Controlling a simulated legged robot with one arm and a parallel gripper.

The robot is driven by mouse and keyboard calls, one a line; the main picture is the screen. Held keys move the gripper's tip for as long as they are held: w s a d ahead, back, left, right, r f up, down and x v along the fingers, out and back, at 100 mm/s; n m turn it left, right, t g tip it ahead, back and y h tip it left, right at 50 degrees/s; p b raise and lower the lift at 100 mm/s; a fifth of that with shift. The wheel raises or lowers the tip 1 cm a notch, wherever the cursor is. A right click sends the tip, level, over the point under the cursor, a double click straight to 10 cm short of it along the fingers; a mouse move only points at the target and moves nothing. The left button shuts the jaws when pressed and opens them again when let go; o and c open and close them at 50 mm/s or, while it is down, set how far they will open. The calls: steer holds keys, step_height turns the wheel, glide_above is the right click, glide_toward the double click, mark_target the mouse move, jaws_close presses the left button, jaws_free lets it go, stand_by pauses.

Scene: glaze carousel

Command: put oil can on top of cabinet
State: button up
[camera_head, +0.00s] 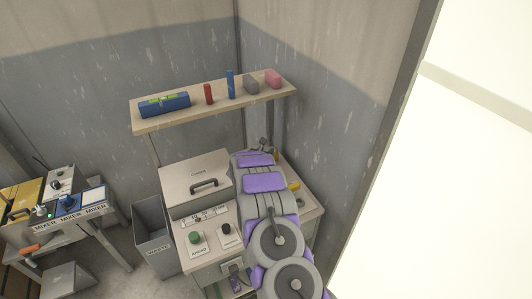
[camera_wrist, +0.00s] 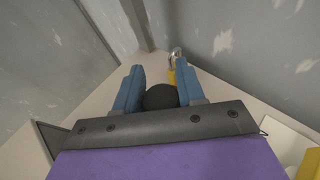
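My gripper (camera_wrist: 160,72) has two blue fingers standing apart in the wrist view, over a pale surface. A dark round shape (camera_wrist: 160,97) shows between the finger bases; I cannot tell whether it is part of my gripper. Just beyond the fingertips is a small yellow thing (camera_wrist: 172,77) with a bright metal loop or spout, partly hidden by the right finger. I cannot tell for sure that it is the oil can. In the head view my arm covers much of the bench-like cabinet (camera_head: 196,174), and my gripper (camera_head: 264,146) is at its back corner.
A shelf (camera_head: 215,112) above holds a blue spirit level (camera_head: 164,106), a red cylinder (camera_head: 208,94), a blue cylinder (camera_head: 230,84) and two blocks. Another yellow thing (camera_head: 295,186) lies right of my arm. A waste bin (camera_head: 152,240) stands left. Walls close in behind and right.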

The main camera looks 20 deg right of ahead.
steer(key=o, duration=0.4)
steer(key=shift+a+r, duration=0.15)
steer(key=shift+a, duration=0.6)
steer(key=shift+d, duration=0.75)
steer(key=v, duration=1.1)
steer(key=s+a+r+n+y, duration=0.1)
steer(key=a+r+n+y, duration=0.7)
steer(key=a+n, duration=0.55)
steer(key=s+a+r+n+g+y, duration=0.2)
steer(key=s+a+r+n+y, duration=0.2)
steer(key=s+a+r+n, duration=0.55)
steer(key=s+d+n+g+h, duration=0.1)
steer(key=s+n, duration=0.6)
steer(key=s, duration=0.8)
steer(key=s+d+r+n+g, duration=0.1)
steer(key=s+d+n+g, duration=0.2)
steer(key=s, duration=1.1)
steer(key=s+d+r+n+g+h, duration=0.1)
steer(key=s+n+g, duration=0.4)
steer(key=s+n, duration=0.6)
steer(key=s+d, duration=0.1)
steer(key=s, duration=0.3)
steer(key=shift+s+d+r+n+g+h+p, duration=0.2)
steer(key=shift+s+d+n+g+h+p, duration=0.1)
steer(key=shift+s+n+g, duration=0.1)
